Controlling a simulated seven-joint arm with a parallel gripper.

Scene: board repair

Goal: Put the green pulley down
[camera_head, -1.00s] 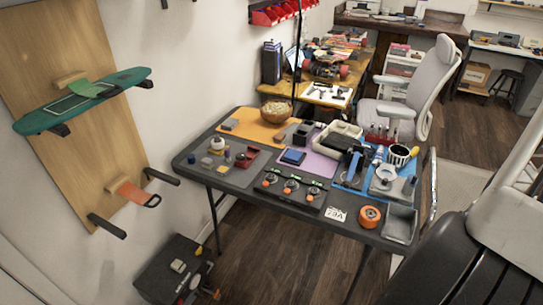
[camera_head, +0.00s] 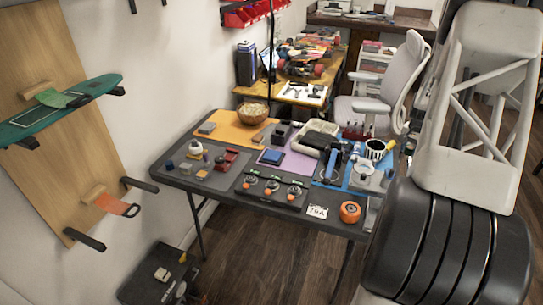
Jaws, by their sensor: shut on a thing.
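I cannot make out a green pulley in this view. My gripper is not in view. Only pale and black ribbed parts of my arm show, large at the right side, and they cover the table's right end. The dark work table (camera_head: 335,231) stands in the middle with many small parts on it. A black holder with several orange-tipped round pieces (camera_head: 272,188) lies near its front edge. An orange wheel (camera_head: 350,212) lies at the front right.
A white card (camera_head: 317,211) lies beside the wheel. A bowl (camera_head: 253,109) stands at the back. A green skateboard deck (camera_head: 60,112) hangs on a wooden wall panel at the left. A black case (camera_head: 160,275) sits on the floor. A grey chair (camera_head: 396,88) stands behind the table.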

